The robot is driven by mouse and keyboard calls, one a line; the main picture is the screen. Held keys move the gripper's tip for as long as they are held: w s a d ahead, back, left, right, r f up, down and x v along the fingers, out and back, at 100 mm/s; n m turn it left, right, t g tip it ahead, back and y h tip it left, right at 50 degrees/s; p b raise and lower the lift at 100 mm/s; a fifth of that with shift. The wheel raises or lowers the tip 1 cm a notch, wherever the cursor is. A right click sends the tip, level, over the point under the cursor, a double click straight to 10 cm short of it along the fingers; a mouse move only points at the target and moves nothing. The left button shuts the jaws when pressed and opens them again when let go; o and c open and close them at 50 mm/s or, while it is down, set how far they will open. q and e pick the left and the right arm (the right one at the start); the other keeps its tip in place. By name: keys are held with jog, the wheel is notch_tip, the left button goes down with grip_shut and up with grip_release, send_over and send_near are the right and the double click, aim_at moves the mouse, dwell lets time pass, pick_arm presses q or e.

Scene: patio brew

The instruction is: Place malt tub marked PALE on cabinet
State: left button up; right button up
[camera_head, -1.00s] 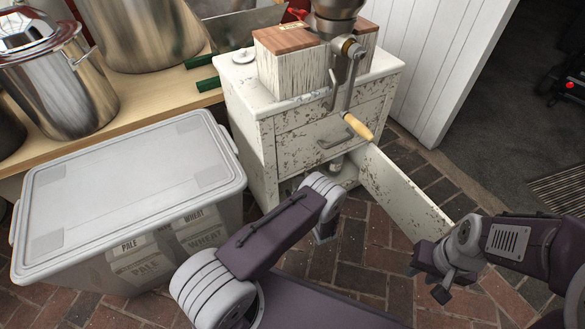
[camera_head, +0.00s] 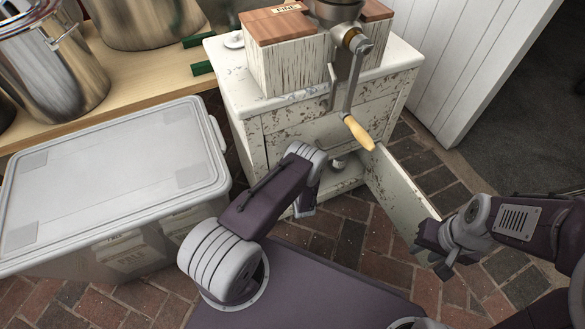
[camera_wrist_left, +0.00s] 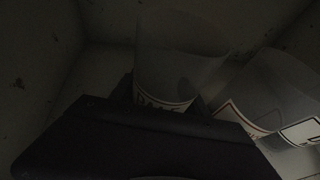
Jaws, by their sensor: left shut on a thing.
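The white cabinet (camera_head: 232,92) has worn paint, and its lower door (camera_head: 395,190) stands open. My left arm reaches into its lower opening, where the gripper is hidden in the head view. In the dark left wrist view my left gripper (camera_wrist_left: 168,104) is shut on a pale tub (camera_wrist_left: 165,65); its label is partly covered and I cannot read it for sure. A tub marked PALE (camera_head: 130,258) shows through the clear bin's front. My right gripper (camera_head: 434,256) is by the door's outer edge, fingers apart and empty.
The lidded bin (camera_head: 110,170) stands on the brick floor at left. A grain mill (camera_head: 350,60) with a crank and wooden boxes (camera_head: 285,55) occupy the cabinet top. Steel pots (camera_head: 50,70) stand on the wooden bench (camera_head: 150,85). Brick floor is free around the door.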

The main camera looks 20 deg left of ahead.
pick_arm(q)
jog(key=shift+s+f, duration=0.1)
jog(key=shift+f, duration=0.1)
jog(key=o, duration=1.4)
jog(key=shift+r, duration=0.35)
jog(key=p+v, duration=0.7)
jog(key=v, duration=0.4)
jog(key=shift+s+d, duration=0.1)
jog(key=shift+s, duration=0.1)
jog(key=shift+s+d, duration=0.1)
jog(key=shift+s, duration=0.1)
